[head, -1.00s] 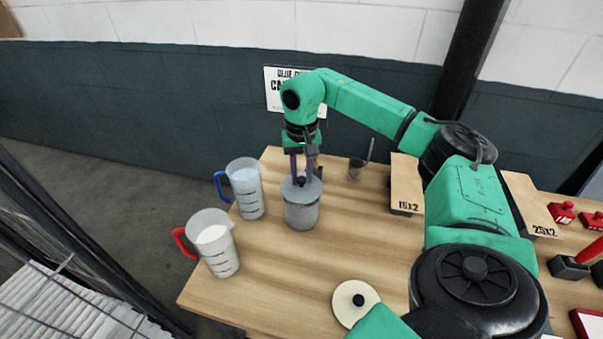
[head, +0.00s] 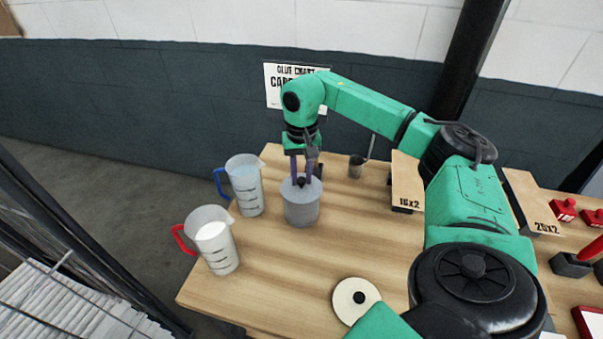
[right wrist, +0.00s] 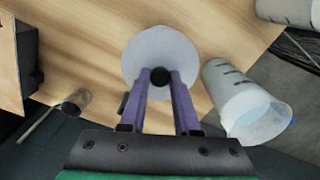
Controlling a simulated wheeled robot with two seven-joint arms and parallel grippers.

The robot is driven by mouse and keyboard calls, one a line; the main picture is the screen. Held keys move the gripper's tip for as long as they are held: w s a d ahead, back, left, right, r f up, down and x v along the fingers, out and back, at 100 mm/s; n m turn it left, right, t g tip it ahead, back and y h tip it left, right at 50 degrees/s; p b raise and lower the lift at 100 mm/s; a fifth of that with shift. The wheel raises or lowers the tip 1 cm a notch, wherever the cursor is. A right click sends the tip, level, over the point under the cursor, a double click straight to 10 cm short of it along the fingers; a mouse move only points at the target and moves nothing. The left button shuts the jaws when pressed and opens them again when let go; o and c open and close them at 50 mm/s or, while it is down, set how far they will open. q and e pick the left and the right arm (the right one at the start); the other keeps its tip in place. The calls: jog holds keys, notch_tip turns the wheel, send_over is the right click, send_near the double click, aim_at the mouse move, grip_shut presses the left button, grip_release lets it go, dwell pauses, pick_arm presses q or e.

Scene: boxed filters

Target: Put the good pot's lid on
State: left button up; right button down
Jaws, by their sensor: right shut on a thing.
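A grey pot (head: 301,212) stands upright on the wooden table, with a round light-grey lid (head: 292,190) over its mouth. In the right wrist view the lid (right wrist: 160,50) shows as a full disc with a black knob (right wrist: 160,77). My right gripper (head: 301,180) points down from above, its purple fingers shut on that knob. I cannot tell whether the lid sits fully flush on the rim. A second, cream lid with a black knob (head: 356,300) lies near the table's front edge. My left gripper is not in view.
A blue-handled jug (head: 247,186) stands just left of the pot, and a red-handled jug (head: 215,242) nearer the front left. A small cup with a stick (head: 356,168) is behind right. Boards (head: 407,180) are at right. The table's middle (head: 290,270) is clear.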

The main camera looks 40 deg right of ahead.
dwell(0.4)
grip_release()
jog(key=shift+r+p, duration=3.65)
jog(key=shift+r, duration=0.4)
jog(key=shift+f, duration=0.1)
jog(key=shift+s+f, duration=0.1)
